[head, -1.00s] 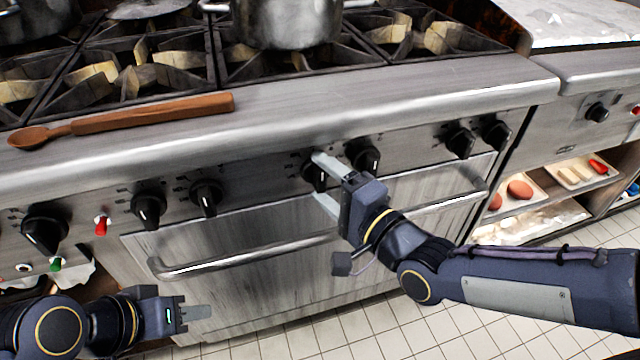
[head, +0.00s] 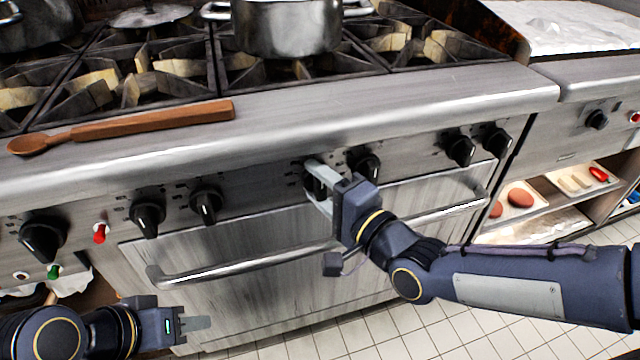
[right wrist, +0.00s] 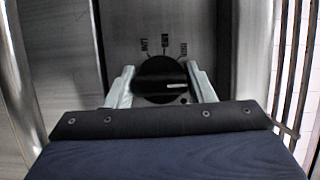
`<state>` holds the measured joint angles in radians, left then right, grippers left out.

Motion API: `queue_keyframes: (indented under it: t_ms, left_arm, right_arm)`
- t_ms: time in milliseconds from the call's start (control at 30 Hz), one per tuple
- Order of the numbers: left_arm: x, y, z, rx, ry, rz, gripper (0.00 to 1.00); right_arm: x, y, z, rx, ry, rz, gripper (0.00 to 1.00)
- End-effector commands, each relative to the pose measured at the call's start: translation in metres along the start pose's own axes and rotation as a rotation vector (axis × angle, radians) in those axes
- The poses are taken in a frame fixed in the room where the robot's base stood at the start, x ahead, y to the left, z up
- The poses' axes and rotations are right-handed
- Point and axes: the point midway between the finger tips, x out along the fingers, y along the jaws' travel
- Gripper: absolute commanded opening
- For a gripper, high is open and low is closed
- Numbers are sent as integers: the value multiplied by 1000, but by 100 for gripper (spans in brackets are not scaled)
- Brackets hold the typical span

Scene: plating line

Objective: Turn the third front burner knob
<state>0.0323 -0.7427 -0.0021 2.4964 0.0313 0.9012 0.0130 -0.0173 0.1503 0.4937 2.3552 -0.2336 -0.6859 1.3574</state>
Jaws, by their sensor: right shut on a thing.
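The third front burner knob (head: 317,186) is a black round knob on the stove's steel front panel, left of another black knob (head: 364,161). My right gripper (head: 320,182) is shut on it, one pale finger on each side. In the right wrist view the knob (right wrist: 160,75) sits between both fingertips, its white mark lying nearly level and toward the right. Printed marks show above it. In the head view the fingers partly hide the knob. My left gripper (head: 196,323) hangs low at the left, away from the panel; its finger gap does not show clearly.
More black knobs line the panel, including two to the left (head: 148,216) (head: 206,203). An oven door handle (head: 240,262) runs below. A wooden spoon (head: 150,117) lies on the front ledge. A steel pot (head: 287,27) stands on the grates.

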Motion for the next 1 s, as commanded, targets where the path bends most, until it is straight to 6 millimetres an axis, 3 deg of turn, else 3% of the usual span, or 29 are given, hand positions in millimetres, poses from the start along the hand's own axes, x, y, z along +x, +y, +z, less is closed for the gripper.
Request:
queue_keyframes:
  t_ms: [267, 633, 1000]
  left_arm:
    - [-2, 1, -1, 0, 0, 0, 38]
    - [-10, 4, -5, 0, 0, 0, 38]
    - [-46, 21, -24, 0, 0, 0, 38]
  right_arm:
    - [0, -1, 0, -120, 0, 51, 26]
    - [0, -2, 1, -424, -3, 177, 26]
    - [0, -7, 2, -746, -7, 316, 26]
